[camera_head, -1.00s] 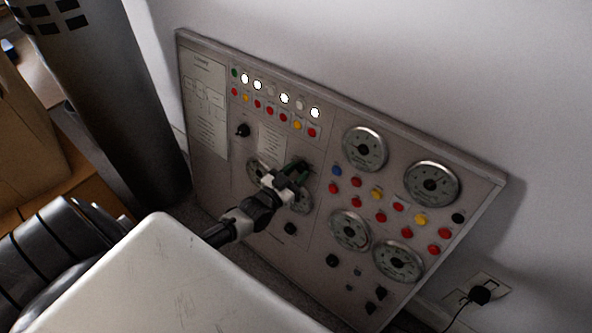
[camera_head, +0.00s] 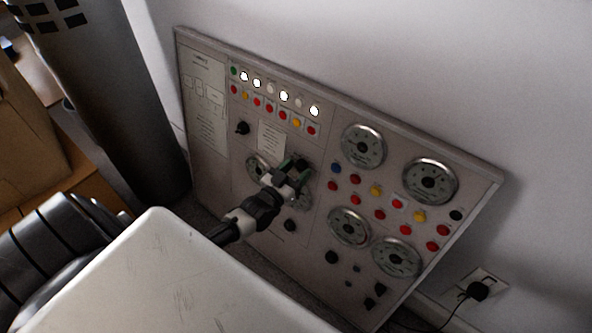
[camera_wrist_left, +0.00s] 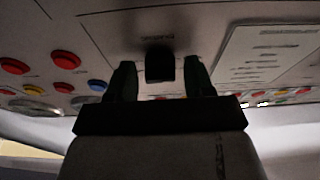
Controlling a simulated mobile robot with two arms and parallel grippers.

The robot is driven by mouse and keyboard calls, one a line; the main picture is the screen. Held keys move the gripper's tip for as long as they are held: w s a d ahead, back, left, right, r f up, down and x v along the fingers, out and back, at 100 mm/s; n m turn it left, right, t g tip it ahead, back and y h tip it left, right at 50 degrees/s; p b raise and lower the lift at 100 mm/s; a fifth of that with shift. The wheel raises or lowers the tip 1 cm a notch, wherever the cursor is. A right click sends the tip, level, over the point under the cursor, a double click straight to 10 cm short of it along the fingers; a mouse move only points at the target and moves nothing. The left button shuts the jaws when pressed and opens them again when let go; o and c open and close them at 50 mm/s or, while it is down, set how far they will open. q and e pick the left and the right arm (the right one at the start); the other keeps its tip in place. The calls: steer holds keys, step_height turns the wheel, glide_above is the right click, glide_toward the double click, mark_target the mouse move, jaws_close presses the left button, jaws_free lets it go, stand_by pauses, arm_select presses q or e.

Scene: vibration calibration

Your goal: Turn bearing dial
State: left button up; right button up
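The bearing dial appears to be the black knob (camera_wrist_left: 160,65) in the left wrist view; its label is too blurred to read. It sits on the grey control panel (camera_head: 322,105). My left gripper (camera_head: 294,171) is at the middle of the panel in the head view. In the left wrist view, the fingers of the left gripper (camera_wrist_left: 160,80) are open, one on each side of the knob. A gap shows between the knob and each finger. In the head view the knob is largely hidden by the gripper. My right gripper is not in view.
The panel carries several round gauges (camera_head: 431,181), rows of coloured buttons (camera_head: 397,204) and lit white lamps (camera_head: 284,96). Another black knob (camera_head: 242,128) is up and left of the gripper. A plugged socket (camera_head: 478,290) is on the wall at lower right.

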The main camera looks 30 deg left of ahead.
arm_select(q)
steer(key=shift+o, duration=0.3)
steer(key=shift+s, duration=0.1)
steer(key=shift+s, duration=0.35)
steer(key=s+p, duration=0.1)
steer(key=s, duration=0.9)
steer(key=shift+a+f, duration=0.4)
steer(key=shift+f, duration=0.05)
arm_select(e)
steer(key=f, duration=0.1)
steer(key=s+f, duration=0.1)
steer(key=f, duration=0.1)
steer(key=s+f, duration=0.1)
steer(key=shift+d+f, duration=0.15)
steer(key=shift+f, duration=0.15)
